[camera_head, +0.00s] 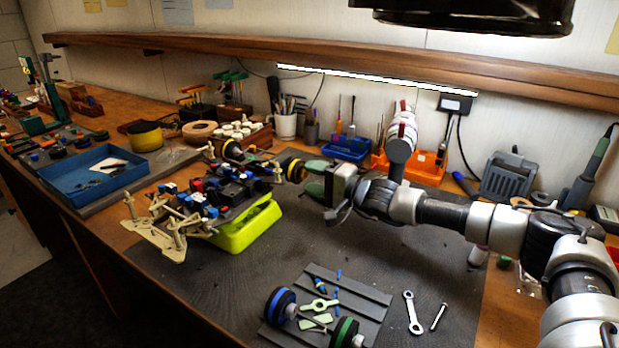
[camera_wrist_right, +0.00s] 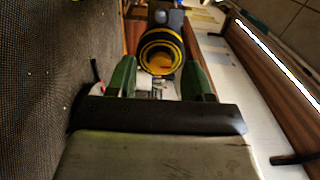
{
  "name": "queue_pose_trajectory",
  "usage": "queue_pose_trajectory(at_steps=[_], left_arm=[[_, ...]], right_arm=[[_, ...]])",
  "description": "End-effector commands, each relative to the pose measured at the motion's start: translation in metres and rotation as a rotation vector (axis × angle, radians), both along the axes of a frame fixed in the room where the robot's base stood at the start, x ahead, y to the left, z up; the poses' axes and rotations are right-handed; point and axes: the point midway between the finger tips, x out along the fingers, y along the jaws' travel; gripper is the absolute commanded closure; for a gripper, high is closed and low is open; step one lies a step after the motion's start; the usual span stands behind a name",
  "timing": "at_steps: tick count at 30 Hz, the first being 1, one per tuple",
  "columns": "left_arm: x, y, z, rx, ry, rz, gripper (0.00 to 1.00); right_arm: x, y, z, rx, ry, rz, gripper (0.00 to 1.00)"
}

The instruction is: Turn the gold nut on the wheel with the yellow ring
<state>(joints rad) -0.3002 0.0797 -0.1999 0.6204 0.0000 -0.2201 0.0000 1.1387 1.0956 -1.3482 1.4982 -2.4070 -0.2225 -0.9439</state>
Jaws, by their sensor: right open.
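The car chassis (camera_head: 235,195) stands on a bright yellow-green stand (camera_head: 245,228) in the head view. A wheel with a yellow ring (camera_head: 292,168) is on its right side, close to my right gripper (camera_head: 305,176). Another yellow-ringed wheel (camera_head: 232,150) shows at the far side. My right gripper is open, its green fingers pointing left towards the nearer wheel. In the right wrist view a yellow-ringed wheel (camera_wrist_right: 160,43) lies ahead between the fingers, with a gold-coloured centre (camera_wrist_right: 160,62); the nut's outline is unclear. My left gripper is out of view.
A grey parts tray (camera_head: 350,292) with blue-ringed and green-ringed wheels lies in front. A wrench (camera_head: 412,313) lies beside it on the dark mat. A blue tray (camera_head: 95,180) is at left. Blue (camera_head: 347,147) and orange (camera_head: 424,166) bins stand behind. The mat between stand and parts tray is clear.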

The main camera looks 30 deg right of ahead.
Motion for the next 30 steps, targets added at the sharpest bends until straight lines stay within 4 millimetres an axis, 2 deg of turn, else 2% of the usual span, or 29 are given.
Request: queue_pose_trajectory(at_steps=[9,15,30], left_arm=[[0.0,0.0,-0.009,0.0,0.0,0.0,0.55],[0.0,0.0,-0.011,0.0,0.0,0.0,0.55],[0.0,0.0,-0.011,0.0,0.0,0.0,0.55]], right_arm=[[-0.056,-0.033,-0.002,-0.002,0.002,-0.002,0.49],[-0.077,-0.045,-0.001,-0.002,0.001,-0.001,0.49],[-0.081,-0.047,0.0,-0.001,0.0,0.0,0.49]])
